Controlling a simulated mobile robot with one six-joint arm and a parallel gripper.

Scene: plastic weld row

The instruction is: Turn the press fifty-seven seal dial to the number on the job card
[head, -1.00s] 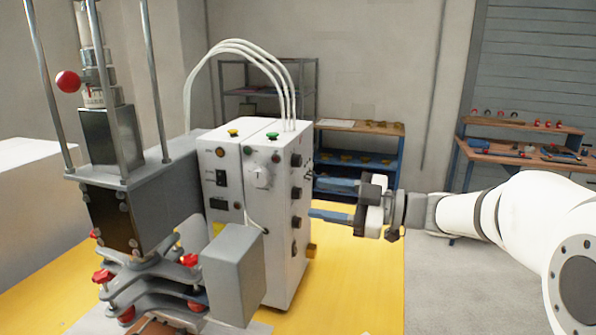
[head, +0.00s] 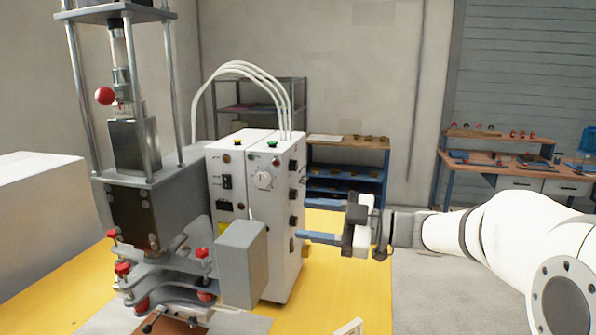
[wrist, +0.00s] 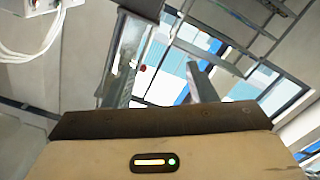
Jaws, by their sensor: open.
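The white control box (head: 280,225) of the press stands on the yellow table, with a round white dial (head: 263,180) on its front face. The number at the dial's pointer is too small to read. My gripper (head: 306,220) is open and empty to the right of the box, its two blue-grey fingers pointing left towards the box's side, near the dark knobs there. I cannot tell the gap between fingertips and box. In the wrist view the open fingers (wrist: 165,78) show against bright windows, with a box corner at top left. No readable job card shows.
The press (head: 150,215) with red knobs stands left of the box. A grey block (head: 242,265) sits in front of the box. White hoses (head: 245,70) arch above it. A small pale object (head: 349,328) is cut off at the bottom edge. A shelf (head: 345,170) and workbench (head: 510,165) stand behind.

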